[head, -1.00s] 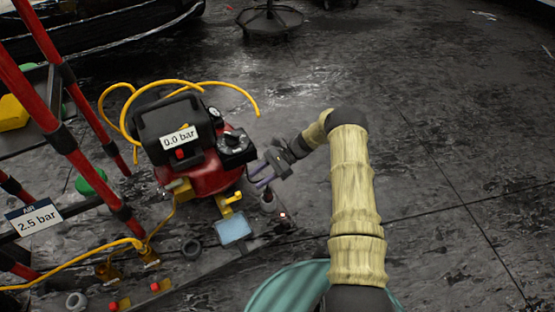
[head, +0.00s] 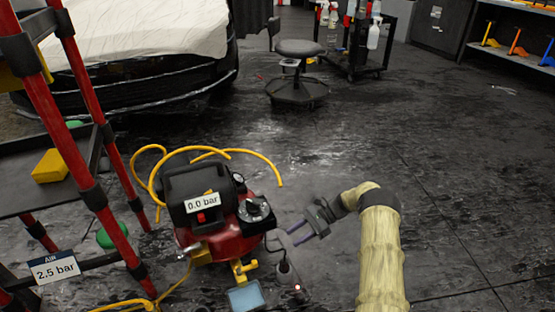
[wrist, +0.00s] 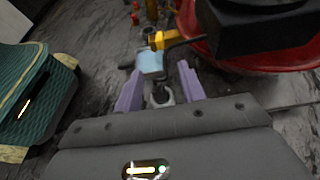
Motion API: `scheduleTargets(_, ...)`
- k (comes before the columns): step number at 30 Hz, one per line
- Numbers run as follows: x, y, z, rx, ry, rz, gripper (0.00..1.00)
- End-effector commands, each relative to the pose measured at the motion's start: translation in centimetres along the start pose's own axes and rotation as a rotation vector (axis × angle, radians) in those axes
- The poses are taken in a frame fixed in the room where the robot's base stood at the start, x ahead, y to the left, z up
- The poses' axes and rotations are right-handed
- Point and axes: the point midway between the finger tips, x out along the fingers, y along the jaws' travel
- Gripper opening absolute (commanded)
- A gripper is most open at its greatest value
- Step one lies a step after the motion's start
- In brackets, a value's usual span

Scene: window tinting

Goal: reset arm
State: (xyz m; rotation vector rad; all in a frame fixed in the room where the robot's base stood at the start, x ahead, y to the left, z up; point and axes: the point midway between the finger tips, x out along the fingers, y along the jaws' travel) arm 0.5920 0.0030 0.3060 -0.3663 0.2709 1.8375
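My gripper (head: 291,235) is at the right side of the red and black compressor (head: 235,240), a little apart from it in the head view. My arm reaches in from the lower right, with its elbow bent. In the wrist view the two purple fingers of my gripper (wrist: 160,92) stand apart with nothing held between them. A small grey fitting (wrist: 163,96) shows beyond and between the fingers. The compressor's red tank (wrist: 255,60) fills the upper right of the wrist view. Its label reads 0.0 bar.
A light-blue pad (head: 246,296) lies at the compressor's front. A red-railed rack (head: 75,150) with a 2.5 bar sign (head: 54,268) stands left. A covered car (head: 140,50), a stool (head: 299,75) and a cart (head: 355,50) are behind. The floor to the right is open.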

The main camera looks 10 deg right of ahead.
Motion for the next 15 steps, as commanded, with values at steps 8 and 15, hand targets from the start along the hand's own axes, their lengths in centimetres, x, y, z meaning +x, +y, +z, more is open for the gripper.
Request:
scheduleTargets(8, -0.5, 0.1, 2.8, -0.047, 0.082, 0.034, 0.4)
scheduleTargets(15, -1.6, 1.5, 9.2, -0.185, 0.3, 0.129, 0.4)
